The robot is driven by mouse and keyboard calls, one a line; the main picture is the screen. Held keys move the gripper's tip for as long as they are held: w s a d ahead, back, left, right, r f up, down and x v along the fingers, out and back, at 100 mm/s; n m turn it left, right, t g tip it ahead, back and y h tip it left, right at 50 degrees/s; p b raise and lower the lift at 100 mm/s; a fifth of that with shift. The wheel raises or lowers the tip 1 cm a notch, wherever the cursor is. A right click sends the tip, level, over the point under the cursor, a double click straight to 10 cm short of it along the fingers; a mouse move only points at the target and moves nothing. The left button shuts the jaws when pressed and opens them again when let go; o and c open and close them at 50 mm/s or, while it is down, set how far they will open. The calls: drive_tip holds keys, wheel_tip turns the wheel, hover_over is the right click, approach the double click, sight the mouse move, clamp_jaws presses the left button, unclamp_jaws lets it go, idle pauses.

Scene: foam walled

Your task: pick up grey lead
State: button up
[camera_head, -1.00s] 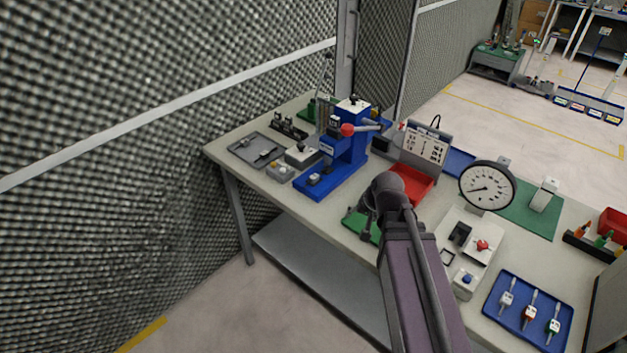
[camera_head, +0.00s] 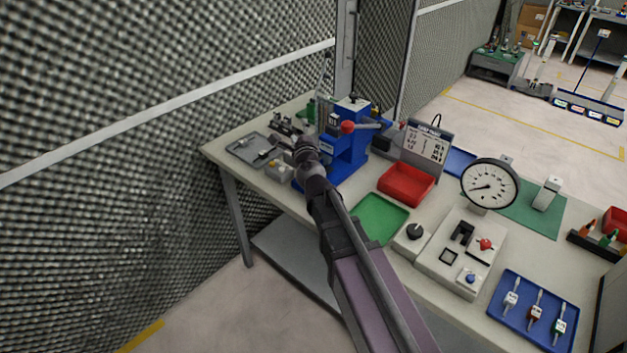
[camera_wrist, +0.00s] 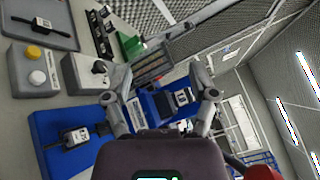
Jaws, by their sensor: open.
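A grey tray (camera_head: 240,150) lies at the left end of the bench, with a small dark grey piece (camera_head: 264,154) on it. The tray (camera_wrist: 62,43) also shows at the top left of the wrist view, with a slim grey piece (camera_wrist: 42,26) on it. It may be the grey lead, but I cannot tell for sure. My gripper (camera_head: 290,138) is over the left part of the bench, in front of the blue press. In the wrist view my gripper (camera_wrist: 156,72) is open, its fingers apart with nothing held between them.
The blue press (camera_head: 350,155) stands close beside my gripper. A box with a yellow button (camera_wrist: 34,54) sits between tray and press. Red tray (camera_head: 405,185), green tray (camera_head: 378,220), dial gauge (camera_head: 489,185) and blue tray (camera_head: 535,300) of labelled pieces are to the right.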

drive_tip(key=s+a+f+m+g+h+b, duration=0.1)
drive_tip(key=s+f+m+g+h, duration=0.2)
drive_tip(key=f+m+h, duration=0.3)
drive_tip(key=s+a+f+m+g+h+b, duration=0.1)
drive_tip(key=f+m+g+h, duration=0.4)
drive_tip(key=m, duration=1.1)
drive_tip(key=shift+s+a+f+m+h, duration=0.3)
drive_tip(key=shift+s+a+f+h, duration=0.2)
drive_tip(key=shift+s, duration=0.7)
drive_tip(key=shift+w, duration=0.1)
drive_tip(key=b+x, duration=0.3)
drive_tip(key=x, duration=0.4)
drive_tip(key=shift+f+b, duration=0.2)
drive_tip(key=shift+b, duration=0.1)
drive_tip(key=shift+w+d+f, duration=0.2)
drive_tip(key=shift+w+d, duration=0.2)
